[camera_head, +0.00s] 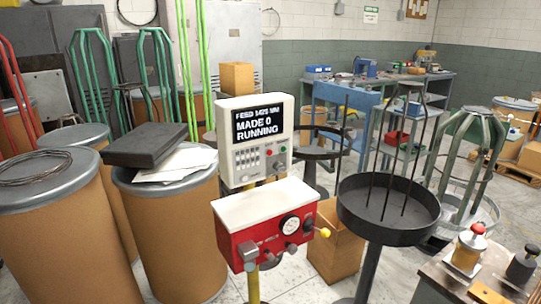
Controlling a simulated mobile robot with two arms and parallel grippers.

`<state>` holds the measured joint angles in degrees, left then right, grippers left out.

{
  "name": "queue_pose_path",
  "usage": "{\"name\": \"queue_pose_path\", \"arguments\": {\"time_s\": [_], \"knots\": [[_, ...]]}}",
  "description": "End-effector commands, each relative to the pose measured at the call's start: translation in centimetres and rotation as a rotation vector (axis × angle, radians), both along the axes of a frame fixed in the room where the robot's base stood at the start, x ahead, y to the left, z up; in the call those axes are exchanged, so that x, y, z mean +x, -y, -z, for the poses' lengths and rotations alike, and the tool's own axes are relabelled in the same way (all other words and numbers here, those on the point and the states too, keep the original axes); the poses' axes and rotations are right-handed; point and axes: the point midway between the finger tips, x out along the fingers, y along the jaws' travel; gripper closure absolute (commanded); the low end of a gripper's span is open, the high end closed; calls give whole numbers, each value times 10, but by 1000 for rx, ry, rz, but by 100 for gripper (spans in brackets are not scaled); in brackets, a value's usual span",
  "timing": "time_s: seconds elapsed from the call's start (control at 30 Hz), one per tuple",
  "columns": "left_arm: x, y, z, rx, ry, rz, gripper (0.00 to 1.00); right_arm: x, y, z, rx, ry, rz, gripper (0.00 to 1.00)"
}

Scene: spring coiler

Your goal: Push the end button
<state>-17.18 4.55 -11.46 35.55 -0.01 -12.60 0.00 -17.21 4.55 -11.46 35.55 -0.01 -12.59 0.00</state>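A white control panel (238,112) stands on a yellow post near the middle. Its black screen (261,121) reads "MADE 0" and "RUNNING", under a smaller feed line. Below the screen are rows of small keys, a small red button (269,152) and a few other controls. I cannot read labels that tell which one is the end button. Just below is a red box with a white top (265,203), carrying a round gauge (290,226), several knobs and a yellow-tipped lever (325,232). Neither of my grippers is in view.
Brown drums (60,235) stand at the left; one bears a dark box (146,143) and papers. A round black tray (387,228) with upright rods stands right of the panel. A cardboard box (336,246) is below. A bench corner (435,278) holds a red-topped container (468,250).

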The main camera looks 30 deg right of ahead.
Motion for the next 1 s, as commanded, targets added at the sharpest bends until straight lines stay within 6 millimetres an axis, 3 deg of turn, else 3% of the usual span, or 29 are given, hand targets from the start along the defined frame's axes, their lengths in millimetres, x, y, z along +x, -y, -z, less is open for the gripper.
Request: {"name": "queue_pose_path", "arguments": {"time_s": [0.23,0.53,1.0], "knots": [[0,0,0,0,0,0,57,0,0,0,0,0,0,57],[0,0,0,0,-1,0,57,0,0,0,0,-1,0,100],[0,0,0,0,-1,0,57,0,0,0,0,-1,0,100]]}}
